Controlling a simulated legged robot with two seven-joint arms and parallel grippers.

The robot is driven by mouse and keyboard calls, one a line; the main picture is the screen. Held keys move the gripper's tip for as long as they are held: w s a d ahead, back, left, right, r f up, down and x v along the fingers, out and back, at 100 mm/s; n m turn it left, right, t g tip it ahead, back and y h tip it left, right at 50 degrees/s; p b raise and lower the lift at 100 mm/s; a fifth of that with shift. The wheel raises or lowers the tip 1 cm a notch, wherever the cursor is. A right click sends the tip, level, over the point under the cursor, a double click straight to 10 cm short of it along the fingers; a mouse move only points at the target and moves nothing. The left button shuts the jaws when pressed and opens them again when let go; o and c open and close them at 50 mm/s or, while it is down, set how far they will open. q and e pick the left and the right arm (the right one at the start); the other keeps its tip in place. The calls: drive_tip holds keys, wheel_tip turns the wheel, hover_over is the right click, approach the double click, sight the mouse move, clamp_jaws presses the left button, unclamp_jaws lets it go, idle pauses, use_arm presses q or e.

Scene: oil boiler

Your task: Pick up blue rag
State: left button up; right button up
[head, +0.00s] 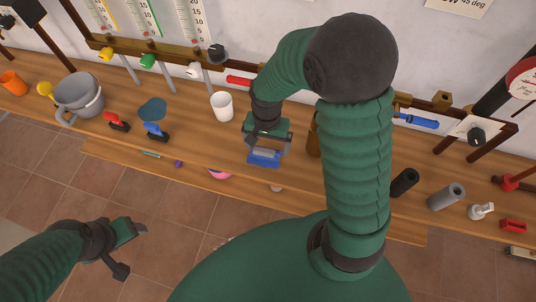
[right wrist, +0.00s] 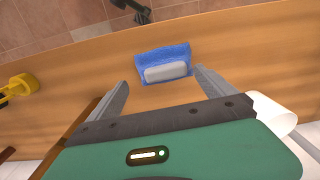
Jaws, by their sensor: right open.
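In the head view the gripper hides part of the rag. My left gripper (head: 136,252) is open and empty, out over the tiled floor at lower left.
A white cup (head: 222,106) stands left of the right gripper. A blue scoop-like tool (head: 153,112) and a grey bucket (head: 79,95) stand further left. A dark cylinder (head: 404,182) and a grey one (head: 446,196) are to the right. A yellow object (right wrist: 18,86) shows in the right wrist view.

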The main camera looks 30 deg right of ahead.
sight(264, 150)
drive_tip(key=f, duration=0.2)
drive_tip(key=w+a+f, duration=0.1)
drive_tip(key=f, duration=0.1)
drive_tip(key=shift+a, duration=0.25)
drive_tip(key=shift+s+r, duration=0.15)
drive_tip(key=shift+s, duration=0.1)
drive_tip(key=shift+c, duration=1)
drive_tip(key=shift+d, duration=0.45)
drive_tip(key=c, duration=0.5)
drive_tip(key=shift+c, duration=1.1)
use_arm(q)
drive_tip(key=shift+w+a+f, duration=0.45)
drive_tip(key=shift+a+f, duration=0.05)
drive_tip(key=shift+a, duration=0.1)
use_arm(e)
drive_tip(key=shift+a, duration=0.2)
drive_tip(key=c, duration=0.5)
